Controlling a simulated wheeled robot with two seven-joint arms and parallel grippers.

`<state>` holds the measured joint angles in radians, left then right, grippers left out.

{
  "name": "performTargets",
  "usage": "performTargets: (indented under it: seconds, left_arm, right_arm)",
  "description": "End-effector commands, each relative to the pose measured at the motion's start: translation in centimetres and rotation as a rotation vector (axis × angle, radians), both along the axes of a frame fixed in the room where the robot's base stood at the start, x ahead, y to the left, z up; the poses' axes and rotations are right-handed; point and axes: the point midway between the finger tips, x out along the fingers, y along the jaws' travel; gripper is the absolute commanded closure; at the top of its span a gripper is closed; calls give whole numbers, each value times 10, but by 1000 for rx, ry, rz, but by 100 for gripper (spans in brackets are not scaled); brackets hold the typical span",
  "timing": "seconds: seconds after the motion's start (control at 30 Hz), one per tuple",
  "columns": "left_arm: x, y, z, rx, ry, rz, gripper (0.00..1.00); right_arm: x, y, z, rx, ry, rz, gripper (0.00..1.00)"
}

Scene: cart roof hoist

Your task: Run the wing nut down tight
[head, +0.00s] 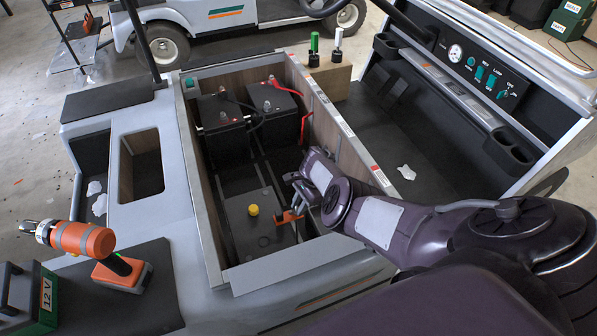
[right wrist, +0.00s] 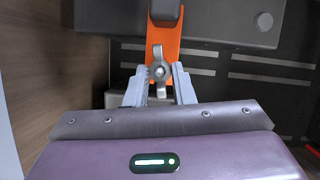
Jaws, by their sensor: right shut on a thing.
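My right gripper (head: 301,196) reaches down into the open battery bay from the right. Its two grey fingers (right wrist: 159,87) are shut on the silver wing nut (right wrist: 158,69) in the right wrist view. The wing nut sits at the end of an orange hold-down strap (right wrist: 164,42). The gripper largely hides the wing nut in the head view. My left gripper is not in view.
Bay walls (head: 197,205) stand close around the gripper. Two more black batteries (head: 222,130) with red and black cables sit at the bay's far end. Two screwdriver-like tools (head: 314,47) stand in a wooden block (head: 326,78).

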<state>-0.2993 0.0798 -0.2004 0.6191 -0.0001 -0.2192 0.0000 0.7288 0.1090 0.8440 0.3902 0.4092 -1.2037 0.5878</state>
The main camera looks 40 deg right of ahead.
Motion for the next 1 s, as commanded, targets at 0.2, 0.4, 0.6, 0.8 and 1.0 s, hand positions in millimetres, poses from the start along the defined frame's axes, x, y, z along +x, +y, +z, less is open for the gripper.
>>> performTargets:
  seconds: [0.2, 0.4, 0.6, 0.8, 1.0]
  left_arm:
    - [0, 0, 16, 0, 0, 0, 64]
    - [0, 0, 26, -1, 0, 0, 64]
    - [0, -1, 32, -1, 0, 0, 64]
    - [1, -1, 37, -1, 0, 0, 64]
    - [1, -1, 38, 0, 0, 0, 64]
  right_arm:
    - [3, -1, 7, -2, -10, -208, 100]
    - [2, 0, 7, -2, -10, -397, 100]
    - [0, 0, 7, -1, -11, -587, 100]
    - [-1, 2, 6, 0, -11, -777, 100]
    - [-2, 2, 5, -2, -12, -951, 100]
